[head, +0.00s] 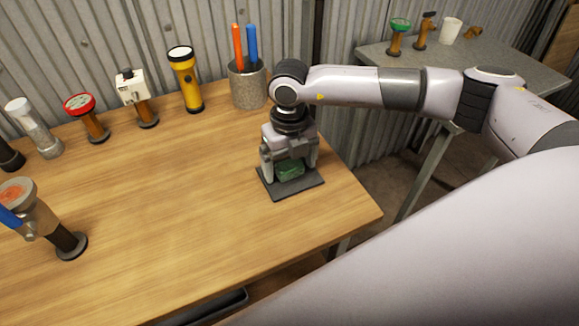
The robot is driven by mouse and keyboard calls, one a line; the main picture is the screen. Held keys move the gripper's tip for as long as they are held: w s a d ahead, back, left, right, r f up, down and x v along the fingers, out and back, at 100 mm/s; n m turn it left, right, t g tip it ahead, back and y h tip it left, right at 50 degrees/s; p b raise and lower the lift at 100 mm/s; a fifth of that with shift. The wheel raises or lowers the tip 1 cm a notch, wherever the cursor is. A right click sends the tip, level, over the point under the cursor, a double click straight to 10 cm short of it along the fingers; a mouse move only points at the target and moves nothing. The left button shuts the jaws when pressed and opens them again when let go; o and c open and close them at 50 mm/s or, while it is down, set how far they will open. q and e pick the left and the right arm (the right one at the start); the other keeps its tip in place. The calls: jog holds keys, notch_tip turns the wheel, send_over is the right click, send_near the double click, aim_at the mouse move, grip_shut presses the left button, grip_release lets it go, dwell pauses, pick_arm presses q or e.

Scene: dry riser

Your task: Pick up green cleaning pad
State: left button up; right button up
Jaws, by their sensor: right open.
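The green cleaning pad (291,171) lies on a dark square mat (308,186) near the right edge of the wooden table. My right gripper (289,172) points down over the pad, with its two fingers apart on either side of it. The fingers hide part of the pad, and I cannot tell whether they touch it. My left gripper is not in view.
Behind stand a grey cup (248,88) with orange and blue handles, a yellow flashlight (186,80) and several valve-like fittings. A valve with a blue handle (68,240) stands at left. The table's middle (170,190) is clear.

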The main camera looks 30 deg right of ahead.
aim_at(289, 165)
jog(key=c, duration=1.1)
jog(key=shift+r, duration=0.1)
notch_tip(289, 165, up, 20)
jog(key=shift+f, duration=0.1)
jog(key=o, duration=0.3)
jog(key=shift+c, duration=1.2)
